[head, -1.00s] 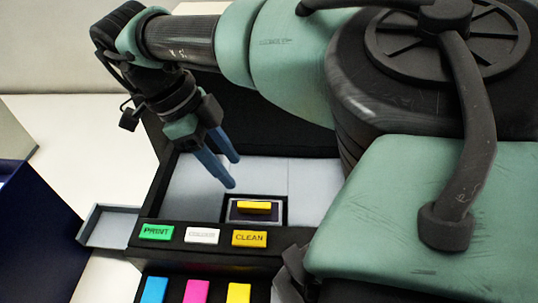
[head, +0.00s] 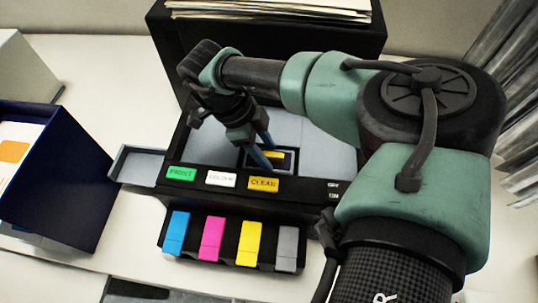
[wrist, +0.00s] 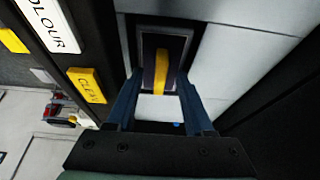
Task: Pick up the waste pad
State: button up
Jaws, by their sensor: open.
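The waste pad, a dark block with a yellow grip strip (head: 275,154), sits in a framed recess of the black machine (head: 310,183). In the wrist view the yellow strip (wrist: 161,68) stands upright in the picture on the dark pad. My gripper (head: 265,164) is open, its blue fingers pointing down at the recess. In the head view the fingers partly cover the pad's left side. In the wrist view my gripper (wrist: 160,82) has one finger on each side of the strip's lower end, with gaps. Whether the fingertips reach strip height I cannot tell.
Green, white and yellow CLEAN (head: 263,184) buttons line the machine's front edge. Cyan, magenta, yellow (head: 249,242) and grey cartridges stand in front. A grey tray (head: 138,164) juts out left, beside a dark blue box (head: 60,180). Paper (head: 270,9) is stacked behind.

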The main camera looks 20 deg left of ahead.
grip_shut()
jog(key=shift+r, duration=0.15)
dwell(0.4)
